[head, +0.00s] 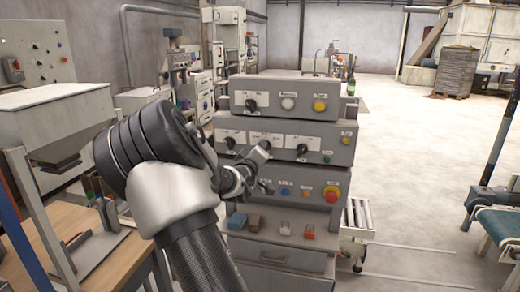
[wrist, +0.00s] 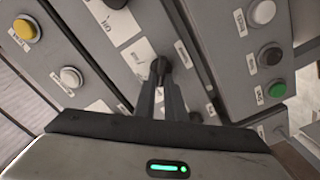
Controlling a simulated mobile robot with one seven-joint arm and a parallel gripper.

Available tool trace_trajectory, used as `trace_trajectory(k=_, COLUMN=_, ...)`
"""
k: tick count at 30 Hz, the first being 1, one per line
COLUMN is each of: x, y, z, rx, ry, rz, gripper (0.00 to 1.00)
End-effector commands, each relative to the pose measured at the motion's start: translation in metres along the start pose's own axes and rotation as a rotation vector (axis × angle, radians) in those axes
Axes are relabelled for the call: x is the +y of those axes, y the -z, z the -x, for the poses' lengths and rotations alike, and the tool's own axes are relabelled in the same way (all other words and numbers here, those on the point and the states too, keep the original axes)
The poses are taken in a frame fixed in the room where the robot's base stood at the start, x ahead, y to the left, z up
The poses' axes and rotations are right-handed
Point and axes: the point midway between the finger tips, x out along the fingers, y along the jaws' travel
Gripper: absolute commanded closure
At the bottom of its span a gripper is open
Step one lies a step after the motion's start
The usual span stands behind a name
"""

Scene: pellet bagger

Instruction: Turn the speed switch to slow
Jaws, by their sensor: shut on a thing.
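The control panel (head: 290,133) is a stack of grey boxes with a row of black rotary switches on white plates. My gripper (head: 262,150) reaches the middle row from the left. In the wrist view, its two fingers (wrist: 160,88) are shut on the black knob (wrist: 158,66) of the middle switch, in front of its white plate (wrist: 138,58). The left knob (head: 230,143) and right knob (head: 302,149) of that row stand free. The labels are too small to read, so I cannot confirm which is the speed switch, nor the held knob's setting.
A white button (head: 288,103) and a yellow button (head: 320,105) are on the box above. A red emergency-stop button (head: 331,194) is at lower right. A hopper (head: 50,110) and wooden table (head: 95,245) stand left. Open floor (head: 420,200) lies right.

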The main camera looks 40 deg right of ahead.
Motion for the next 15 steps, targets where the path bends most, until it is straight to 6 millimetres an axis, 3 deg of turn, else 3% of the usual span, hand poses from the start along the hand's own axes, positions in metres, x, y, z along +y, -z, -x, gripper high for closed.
trace_trajectory(k=1, x=-0.001, y=-0.001, z=0.0003, rx=-0.002, ry=0.002, rz=0.003, gripper=0.85)
trace_trajectory(k=4, x=-0.0008, y=-0.0008, z=0.0002, rx=-0.001, ry=0.002, rz=0.003, gripper=0.71)
trace_trajectory(k=15, x=-0.0006, y=0.0, z=0.0055, rx=0.0, ry=0.001, rz=0.0, gripper=0.71)
